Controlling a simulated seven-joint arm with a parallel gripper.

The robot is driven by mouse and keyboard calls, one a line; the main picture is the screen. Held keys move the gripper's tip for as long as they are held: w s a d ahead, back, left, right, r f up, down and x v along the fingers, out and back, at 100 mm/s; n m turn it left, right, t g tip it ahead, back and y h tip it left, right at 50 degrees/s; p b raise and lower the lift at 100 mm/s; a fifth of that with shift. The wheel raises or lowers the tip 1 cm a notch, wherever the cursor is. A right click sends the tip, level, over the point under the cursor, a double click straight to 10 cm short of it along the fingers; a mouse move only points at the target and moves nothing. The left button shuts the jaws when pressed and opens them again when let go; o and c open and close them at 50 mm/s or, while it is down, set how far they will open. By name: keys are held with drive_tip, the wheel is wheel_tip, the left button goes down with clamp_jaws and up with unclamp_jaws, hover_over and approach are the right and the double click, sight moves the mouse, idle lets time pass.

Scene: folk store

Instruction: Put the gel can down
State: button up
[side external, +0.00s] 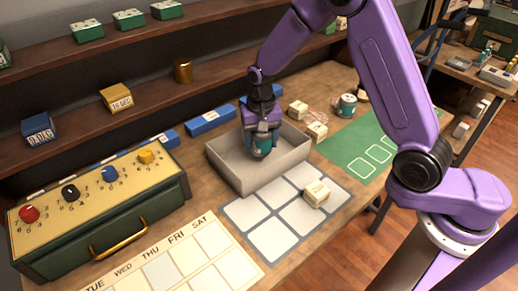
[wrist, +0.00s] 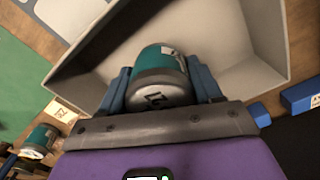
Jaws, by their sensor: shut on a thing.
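My gripper (side external: 262,145) is shut on the gel can (side external: 262,145), a teal can with a pale label. In the wrist view the can (wrist: 160,75) sits between the two blue fingers of my gripper (wrist: 162,82), with its grey metal end toward the camera. My gripper holds the can over the grey open box (side external: 245,180). The box's pale inner floor and walls (wrist: 265,35) show behind the can in the wrist view. I cannot tell whether the can touches the box floor.
A mat with pale squares (side external: 273,238) lies in front of the box, with a cream block (side external: 316,193) on it. Another teal can (side external: 346,105) stands behind the green mat (side external: 350,148). A green control box (side external: 100,205) stands left. Blue blocks (side external: 209,120) line the back.

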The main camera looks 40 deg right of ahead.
sight(259, 150)
drive_tip(key=shift+w+a+f, duration=0.1)
drive_tip(key=shift+w+f, duration=0.3)
drive_tip(key=shift+f, duration=1.55)
drive_tip(key=shift+f, duration=0.15)
drive_tip(key=o, duration=1.2)
drive_tip(key=shift+c, duration=0.2)
